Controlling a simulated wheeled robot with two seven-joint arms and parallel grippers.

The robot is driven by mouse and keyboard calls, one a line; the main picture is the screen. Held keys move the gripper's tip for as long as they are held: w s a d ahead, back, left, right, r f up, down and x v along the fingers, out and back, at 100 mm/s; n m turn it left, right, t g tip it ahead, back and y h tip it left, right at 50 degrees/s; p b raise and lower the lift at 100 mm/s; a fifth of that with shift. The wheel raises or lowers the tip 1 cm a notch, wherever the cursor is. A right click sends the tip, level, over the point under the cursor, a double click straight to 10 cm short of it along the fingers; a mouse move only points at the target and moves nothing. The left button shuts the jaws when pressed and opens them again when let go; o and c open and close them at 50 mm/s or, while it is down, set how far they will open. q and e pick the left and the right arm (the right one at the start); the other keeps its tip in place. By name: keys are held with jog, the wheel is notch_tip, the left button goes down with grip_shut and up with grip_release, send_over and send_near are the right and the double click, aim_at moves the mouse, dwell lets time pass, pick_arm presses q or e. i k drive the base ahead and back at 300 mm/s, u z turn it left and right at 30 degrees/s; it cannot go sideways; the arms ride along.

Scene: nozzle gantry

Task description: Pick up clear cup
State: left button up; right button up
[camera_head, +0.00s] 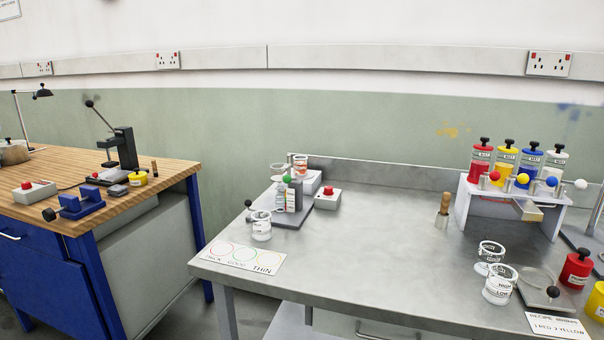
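Several clear cups stand on the grey metal bench. One clear cup (261,230) with a dark rim and a white label stands at the left, at the front of a small grey stand. Two more are at the right: a rear cup (489,260) and a front cup (499,289) with printed level marks. The front cup partly overlaps the rear one. I cannot tell from this view which one the task means. Neither of my grippers shows.
A white rack (463,207) with red, yellow, blue and white bottles stands at the back right. A card with coloured circles (240,257) lies at the front left. A wooden-handled brush (442,212) stands mid-bench. The bench centre (360,250) is clear.

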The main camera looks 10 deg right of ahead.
aim_at(299, 161)
jog(key=k, duration=0.35)
jog(key=z, duration=1.4)
jog(key=i, duration=0.85)
jog(key=u, duration=2.05)
